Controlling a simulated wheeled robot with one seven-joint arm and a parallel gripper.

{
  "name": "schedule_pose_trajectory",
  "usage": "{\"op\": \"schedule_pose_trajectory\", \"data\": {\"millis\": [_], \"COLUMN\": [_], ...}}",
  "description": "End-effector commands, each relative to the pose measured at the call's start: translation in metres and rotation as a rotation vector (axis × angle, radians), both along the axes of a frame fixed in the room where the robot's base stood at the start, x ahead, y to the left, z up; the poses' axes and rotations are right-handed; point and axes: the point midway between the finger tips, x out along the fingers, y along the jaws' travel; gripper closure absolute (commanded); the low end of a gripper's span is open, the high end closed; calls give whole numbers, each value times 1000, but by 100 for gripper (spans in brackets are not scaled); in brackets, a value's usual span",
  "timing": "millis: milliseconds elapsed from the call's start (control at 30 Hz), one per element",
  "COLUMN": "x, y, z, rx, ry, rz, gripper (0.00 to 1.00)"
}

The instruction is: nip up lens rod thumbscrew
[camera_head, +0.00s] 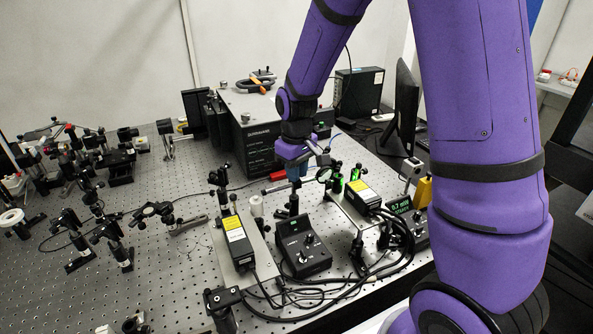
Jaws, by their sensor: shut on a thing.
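My gripper (297,176) reaches down from my purple arm to the top of a dark post (293,204) in the middle of the bench. Its jaws are shut on a small part there, which appears to be the lens rod thumbscrew. The thumbscrew is hidden by the fingers and too small to make out. A round dark-rimmed lens mount (324,175) shows just right of the gripper. I cannot tell which post it sits on.
A black control box (302,250) with knobs stands in front of the post. Yellow-labelled modules (237,243) (363,194) flank it, with loose black cables. A large black-fronted instrument (258,145) is behind. Optics crowd the left; perforated bench top (160,270) is bare at front left.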

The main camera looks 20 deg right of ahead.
Motion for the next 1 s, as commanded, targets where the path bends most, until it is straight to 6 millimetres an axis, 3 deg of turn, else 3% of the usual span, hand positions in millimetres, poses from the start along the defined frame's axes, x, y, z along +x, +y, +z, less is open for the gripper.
{"op": "schedule_pose_trajectory", "data": {"millis": [1000], "x": [1], "y": [1], "z": [1], "rx": [1], "ry": [-3], "rz": [-963], "gripper": [100]}}
